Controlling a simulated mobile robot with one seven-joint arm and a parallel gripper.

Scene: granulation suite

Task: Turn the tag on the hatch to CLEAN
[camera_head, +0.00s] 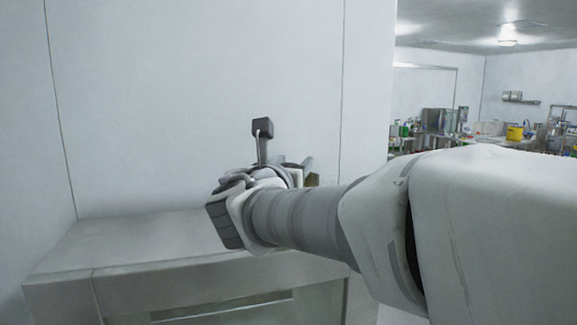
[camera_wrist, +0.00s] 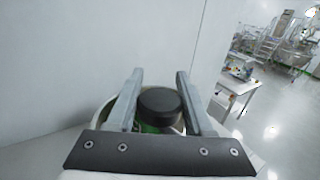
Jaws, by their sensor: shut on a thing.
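In the wrist view my gripper (camera_wrist: 160,84) has its two grey fingers on either side of a black round knob (camera_wrist: 160,99) and is shut on it. Below the knob a small green patch (camera_wrist: 149,129) shows, with part of a pale round rim around it. This looks like the tag, but the fingers and the gripper body hide most of it, and no lettering can be read. In the head view my gripper (camera_head: 302,168) is close to the pale wall panel, above a grey metal unit; the knob and the tag's face are hidden there.
The grey metal unit (camera_head: 150,240) with a flat top juts out below my gripper. Plain wall panels (camera_head: 200,80) stand behind. To the right the room opens, with a yellow container (camera_head: 514,133) and benches far off. A white table (camera_wrist: 238,86) stands beyond in the wrist view.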

